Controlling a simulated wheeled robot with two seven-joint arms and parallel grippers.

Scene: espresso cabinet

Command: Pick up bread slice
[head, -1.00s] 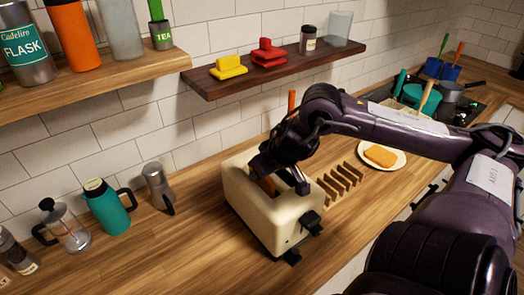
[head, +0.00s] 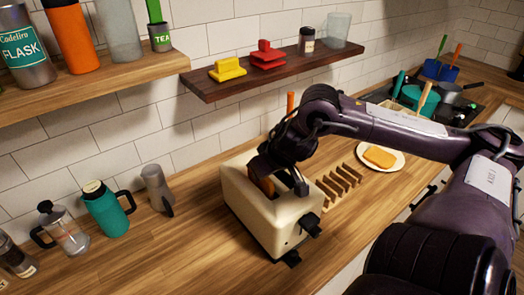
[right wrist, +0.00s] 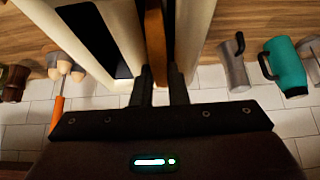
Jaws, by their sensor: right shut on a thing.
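A brown bread slice (head: 265,184) stands upright in a slot of the cream toaster (head: 261,220), with its top edge showing. My right gripper (head: 280,180) is above the toaster, its fingers reaching down to the slot. In the right wrist view the gripper (right wrist: 163,77) is shut on the slice (right wrist: 155,38), one dark finger on each side, between the toaster's pale walls (right wrist: 190,40). The lower part of the slice is hidden in the toaster. My left gripper is not in view.
A rack with several brown slices (head: 338,185) and a white plate (head: 396,166) with a slice (head: 379,157) lie right of the toaster. A teal jug (head: 106,210) and a grey pot (head: 156,188) stand left. A dark shelf (head: 285,75) hangs above. The front counter is clear.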

